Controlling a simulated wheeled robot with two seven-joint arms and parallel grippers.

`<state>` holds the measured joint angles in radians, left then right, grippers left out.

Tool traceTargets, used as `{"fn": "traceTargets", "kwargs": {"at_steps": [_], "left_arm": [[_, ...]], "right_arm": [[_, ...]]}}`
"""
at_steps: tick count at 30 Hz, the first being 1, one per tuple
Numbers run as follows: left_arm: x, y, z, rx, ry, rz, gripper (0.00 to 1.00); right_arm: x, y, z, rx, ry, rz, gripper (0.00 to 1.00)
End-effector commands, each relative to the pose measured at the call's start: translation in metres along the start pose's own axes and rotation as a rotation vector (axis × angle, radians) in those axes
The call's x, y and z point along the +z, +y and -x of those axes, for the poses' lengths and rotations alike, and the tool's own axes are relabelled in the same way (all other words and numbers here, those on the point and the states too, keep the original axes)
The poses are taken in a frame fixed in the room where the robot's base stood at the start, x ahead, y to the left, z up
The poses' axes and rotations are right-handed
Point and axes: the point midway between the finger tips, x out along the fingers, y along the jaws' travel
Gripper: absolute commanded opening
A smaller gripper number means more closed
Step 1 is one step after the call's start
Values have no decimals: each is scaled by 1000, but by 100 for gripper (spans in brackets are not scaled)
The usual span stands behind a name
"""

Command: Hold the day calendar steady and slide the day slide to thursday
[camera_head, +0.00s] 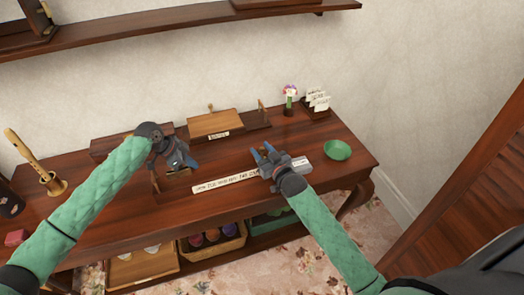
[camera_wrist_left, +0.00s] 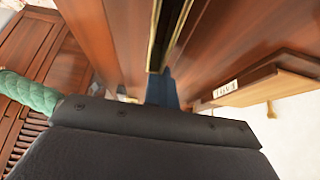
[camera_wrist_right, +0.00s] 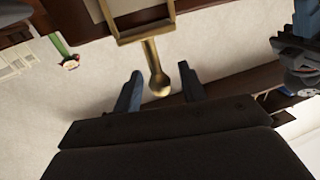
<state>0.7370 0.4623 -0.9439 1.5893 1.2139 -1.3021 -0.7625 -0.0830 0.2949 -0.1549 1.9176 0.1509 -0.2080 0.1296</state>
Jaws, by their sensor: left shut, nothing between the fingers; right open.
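The day calendar, a long pale strip with dark lettering (camera_head: 225,182), lies across the front of the dark wooden table. My right gripper (camera_head: 262,152) is above the strip's right part and hides some of it. In the right wrist view, a brass frame with a ball-ended stem (camera_wrist_right: 155,68), likely the day slide, shows ahead. The ball end appears between the open right fingers (camera_wrist_right: 158,92); contact is unclear. My left gripper (camera_head: 190,163) is shut and empty, left of the lettered strip. Its blue fingertips (camera_wrist_left: 160,88) are near a dark, brass-edged piece (camera_wrist_left: 168,30).
A wooden box (camera_head: 215,123) with a small label stands at the back. A flower vase (camera_head: 289,98), a card holder (camera_head: 317,102) and a green bowl (camera_head: 337,150) are to the right. A recorder on a stand (camera_head: 36,160) is at left. Baskets sit on the lower shelf.

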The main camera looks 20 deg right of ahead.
Motion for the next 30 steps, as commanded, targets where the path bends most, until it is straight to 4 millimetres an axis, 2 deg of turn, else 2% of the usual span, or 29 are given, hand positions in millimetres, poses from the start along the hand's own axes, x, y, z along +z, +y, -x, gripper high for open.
{"fn": "traceTargets", "kwargs": {"at_steps": [1, 8, 14, 15, 20, 23, 30], "left_arm": [[6, 3, -7, 9, -7, 4, 0], [6, 3, -7, 9, -8, 4, 0], [6, 3, -7, 9, -8, 4, 0], [6, 3, -7, 9, -8, 4, 0], [6, 3, -7, 9, -8, 4, 0], [6, 3, -7, 9, -8, 5, 0], [6, 3, -7, 9, -7, 4, 0]], "right_arm": [[2, 0, -1, 0, 0, 0, 41], [2, 0, -1, 0, 0, 0, 41], [2, 0, -1, 0, 0, 0, 2], [2, 0, -1, 0, 0, 0, 0], [2, -1, -1, 0, 0, 0, 0], [2, -8, -2, -1, 0, -2, 0], [2, -49, -10, -1, -1, -4, 0]]}}
